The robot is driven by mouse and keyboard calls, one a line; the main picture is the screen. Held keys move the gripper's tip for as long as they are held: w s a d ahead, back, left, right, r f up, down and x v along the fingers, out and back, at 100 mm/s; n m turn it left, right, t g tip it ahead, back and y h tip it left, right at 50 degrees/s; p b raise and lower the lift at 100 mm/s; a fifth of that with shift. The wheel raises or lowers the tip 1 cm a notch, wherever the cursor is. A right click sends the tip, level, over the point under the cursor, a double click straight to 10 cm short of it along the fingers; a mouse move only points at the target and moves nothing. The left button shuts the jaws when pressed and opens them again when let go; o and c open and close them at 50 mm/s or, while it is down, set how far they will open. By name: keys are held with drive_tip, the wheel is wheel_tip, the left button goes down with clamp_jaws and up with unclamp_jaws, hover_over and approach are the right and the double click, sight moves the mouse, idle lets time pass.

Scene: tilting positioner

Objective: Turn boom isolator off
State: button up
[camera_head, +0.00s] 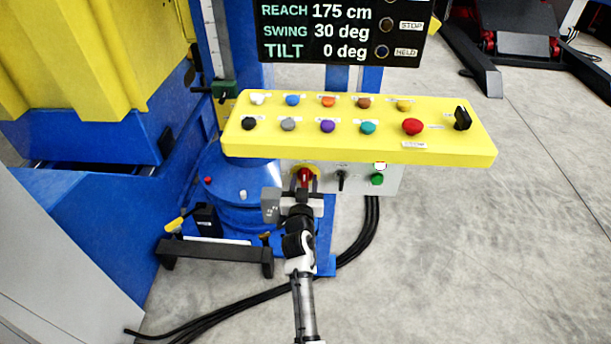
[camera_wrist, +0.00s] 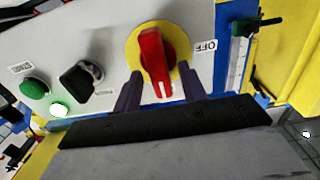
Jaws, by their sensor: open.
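The boom isolator is a red rotary handle (camera_wrist: 153,55) on a round yellow plate (camera_wrist: 132,50), mounted on a light grey panel. An OFF label (camera_wrist: 206,46) sits beside the plate on the right in the wrist view. The handle lies roughly upright in that view, its white-marked end toward my gripper. My gripper (camera_wrist: 160,72) is open, with one dark finger on each side of the handle's lower end. I cannot tell whether either finger touches it. In the head view my gripper (camera_head: 304,182) is in front of the red handle (camera_head: 304,173), partly covering it.
The panel also carries a black selector (camera_wrist: 80,80) and a green button (camera_wrist: 34,88); a green light (camera_wrist: 58,109) glows near them. A yellow console (camera_head: 350,150) with several coloured buttons overhangs the panel. Black cables (camera_head: 362,240) run down right of it.

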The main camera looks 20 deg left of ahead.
idle(0.3)
clamp_jaws()
drive_tip(key=shift+n, duration=0.3)
drive_tip(key=n, duration=0.4)
drive_tip(key=shift+a, duration=0.25)
drive_tip(key=shift+s+a+f+n+p, duration=0.15)
drive_tip(key=shift+n+p, duration=0.2)
drive_tip(key=shift+n, duration=1.85)
drive_tip(key=shift+w+a+f+n+p, duration=0.1)
drive_tip(key=shift+n+p, duration=0.2)
drive_tip(key=shift+n, duration=1.9)
drive_tip(key=shift+s+a+f+n+p, duration=0.15)
drive_tip(key=shift+n+p, duration=0.2)
drive_tip(key=shift+n, duration=1.85)
drive_tip(key=shift+w, duration=0.1)
